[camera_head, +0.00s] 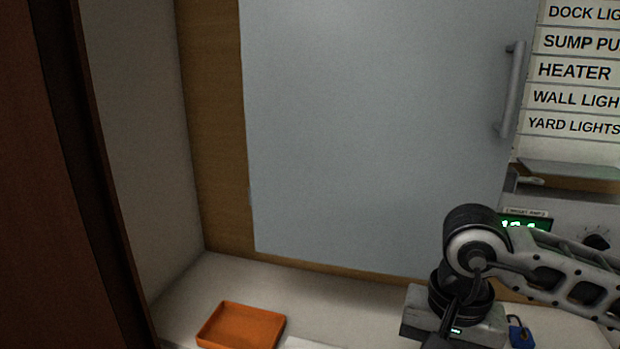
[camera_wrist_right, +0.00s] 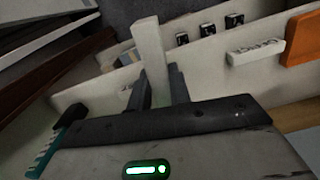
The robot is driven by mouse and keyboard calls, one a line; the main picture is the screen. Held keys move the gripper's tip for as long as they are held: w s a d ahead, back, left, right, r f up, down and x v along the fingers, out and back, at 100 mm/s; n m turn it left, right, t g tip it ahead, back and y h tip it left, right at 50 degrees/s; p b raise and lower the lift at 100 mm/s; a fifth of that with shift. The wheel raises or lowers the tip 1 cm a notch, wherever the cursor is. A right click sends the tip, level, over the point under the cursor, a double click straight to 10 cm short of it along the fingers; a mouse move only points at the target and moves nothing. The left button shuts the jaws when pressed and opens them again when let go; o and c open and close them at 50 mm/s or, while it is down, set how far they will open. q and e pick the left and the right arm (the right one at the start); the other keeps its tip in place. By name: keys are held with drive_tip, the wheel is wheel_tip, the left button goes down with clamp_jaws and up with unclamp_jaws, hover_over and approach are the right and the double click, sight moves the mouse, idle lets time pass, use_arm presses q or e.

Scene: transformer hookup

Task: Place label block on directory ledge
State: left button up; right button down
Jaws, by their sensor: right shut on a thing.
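In the right wrist view, my right gripper (camera_wrist_right: 160,85) is shut on a plain white block (camera_wrist_right: 150,50), which stands up between the fingers. No lettering shows on the side I see, so I cannot tell if it is the label block. Another small white block with dark lettering (camera_wrist_right: 255,52) is to the right of the gripper, apart from it. In the head view, a shelf-like ledge (camera_head: 568,175) juts out under the directory labels (camera_head: 575,72) at the right edge. My right arm is at lower right there, its fingertips out of frame. My left gripper is not in view.
A large grey door (camera_head: 370,130) with a handle (camera_head: 513,90) fills the middle. An orange tray (camera_head: 240,328) lies on the white counter. A blue padlock-like item (camera_head: 520,333) and a panel with a green display (camera_head: 525,222) are near my right arm.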

use_arm(q)
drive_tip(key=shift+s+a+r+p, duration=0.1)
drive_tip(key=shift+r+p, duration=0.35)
drive_tip(key=shift+p, duration=0.3)
use_arm(e)
drive_tip(key=shift+w+d+f+n, duration=0.2)
drive_tip(key=shift+d+n, duration=0.45)
drive_tip(key=shift+n, duration=0.5)
drive_tip(key=shift+w+d+f+n, duration=0.15)
drive_tip(key=shift+d+n, duration=0.45)
drive_tip(key=shift+n, duration=0.55)
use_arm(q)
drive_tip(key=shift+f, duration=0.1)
use_arm(e)
drive_tip(key=shift+s, duration=0.1)
